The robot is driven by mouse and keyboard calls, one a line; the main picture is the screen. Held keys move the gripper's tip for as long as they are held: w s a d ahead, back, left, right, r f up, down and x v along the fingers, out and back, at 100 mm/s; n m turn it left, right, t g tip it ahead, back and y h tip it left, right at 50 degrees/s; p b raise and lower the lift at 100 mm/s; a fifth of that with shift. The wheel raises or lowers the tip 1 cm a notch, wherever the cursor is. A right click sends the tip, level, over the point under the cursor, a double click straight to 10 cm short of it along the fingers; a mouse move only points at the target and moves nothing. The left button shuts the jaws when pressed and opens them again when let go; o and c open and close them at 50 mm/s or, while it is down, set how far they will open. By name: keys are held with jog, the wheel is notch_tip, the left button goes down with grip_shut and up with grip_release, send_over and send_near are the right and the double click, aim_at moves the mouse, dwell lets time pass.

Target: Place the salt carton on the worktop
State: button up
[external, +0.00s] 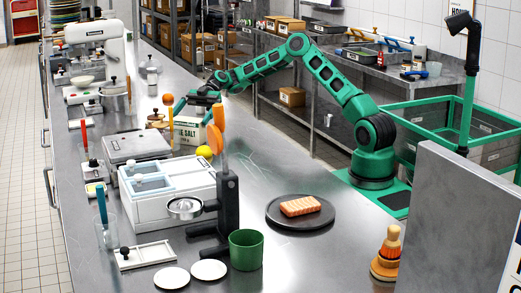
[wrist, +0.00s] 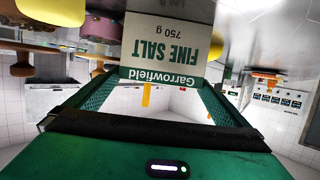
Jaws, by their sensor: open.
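The salt carton (external: 188,131), white with green lettering and a green top, is upright on the steel worktop (external: 255,175) as far as I can see; its base is partly hidden in the external view. In the wrist view the carton (wrist: 165,45) appears upside down, its green "Garrowfield" band towards me. My gripper (external: 203,101) is at the top of the carton, pointing down. In the wrist view my gripper (wrist: 160,88) has its two green fingers open, one on either side of the carton's top end. I cannot tell whether a finger touches it.
A grey lidded appliance (external: 136,147) stands left of the carton. A yellow ball-shaped item (external: 204,152) and an upright orange-topped device (external: 217,132) are close in front. A dark plate (external: 300,222) with a salmon-coloured block and a green cup (external: 247,249) stand nearer. Clear worktop lies right of the carton.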

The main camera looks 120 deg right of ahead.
jog(key=c, duration=1.8)
jog(key=shift+o, duration=0.2)
jog(key=shift+r, duration=0.15)
notch_tip(320, 180, up, 10)
